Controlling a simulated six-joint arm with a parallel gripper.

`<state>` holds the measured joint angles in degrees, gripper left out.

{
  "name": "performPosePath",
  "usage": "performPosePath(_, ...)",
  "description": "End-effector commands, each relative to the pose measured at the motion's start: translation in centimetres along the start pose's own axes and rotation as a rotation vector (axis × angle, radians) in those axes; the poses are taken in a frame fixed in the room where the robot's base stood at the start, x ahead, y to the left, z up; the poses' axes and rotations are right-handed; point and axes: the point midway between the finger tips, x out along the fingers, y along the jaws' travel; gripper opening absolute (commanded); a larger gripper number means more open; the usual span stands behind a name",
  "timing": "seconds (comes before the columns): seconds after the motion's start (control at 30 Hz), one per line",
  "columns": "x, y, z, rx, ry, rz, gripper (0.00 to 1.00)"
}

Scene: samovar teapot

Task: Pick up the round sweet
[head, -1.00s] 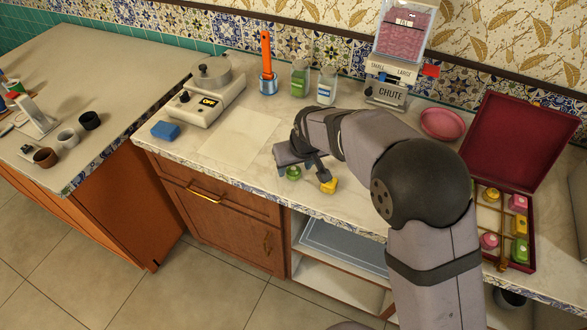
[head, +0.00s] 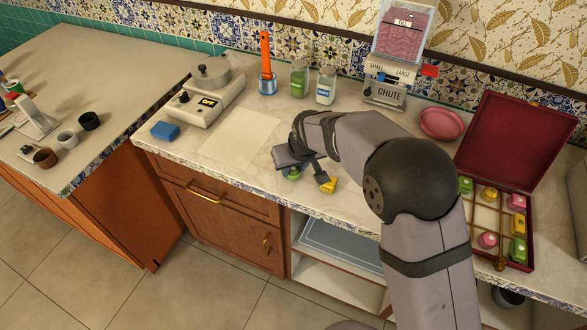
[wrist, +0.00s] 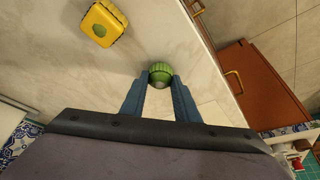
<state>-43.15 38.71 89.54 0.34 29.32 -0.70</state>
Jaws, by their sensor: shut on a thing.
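The round sweet is green with a ridged side. It shows in the head view (head: 293,172) at the counter's front part, partly covered by my gripper (head: 289,166). In the wrist view the green sweet (wrist: 160,72) sits between the two blue fingertips of my gripper (wrist: 160,80), which is shut on it. Its lower part is hidden by shadow and the fingers. I cannot tell whether it touches the counter. A yellow square sweet (head: 326,184) with a green mark on top lies just right of my gripper; it also shows in the wrist view (wrist: 103,22).
An open maroon box (head: 527,262) with several sweets stands at the right. A paper sheet (head: 245,132) lies left of my gripper, beside a white scale-like device (head: 205,108). A pink dish (head: 441,123), two jars and a chute dispenser (head: 385,93) stand behind. The counter's front edge is close.

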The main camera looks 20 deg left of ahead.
Motion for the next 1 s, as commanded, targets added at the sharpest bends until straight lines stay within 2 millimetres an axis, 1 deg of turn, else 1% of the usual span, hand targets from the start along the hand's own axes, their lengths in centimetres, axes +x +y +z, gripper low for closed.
performPosePath(0.17, -1.5, 0.0, -0.8, 0.0, 0.006, 0.0, 0.07)
performPosePath(0.5, -6.7, 0.0, -2.9, 0.0, 0.007, 0.0, 0.07)
performPosePath(0.6, -7.8, 0.0, -3.4, 0.0, 0.004, 0.0, 0.07)
performPosePath(0.8, -9.0, 0.0, -3.8, 0.0, 0.003, 0.0, 0.07)
performPosePath(1.0, -9.1, 0.2, -3.8, 0.003, 0.002, 0.001, 0.07)
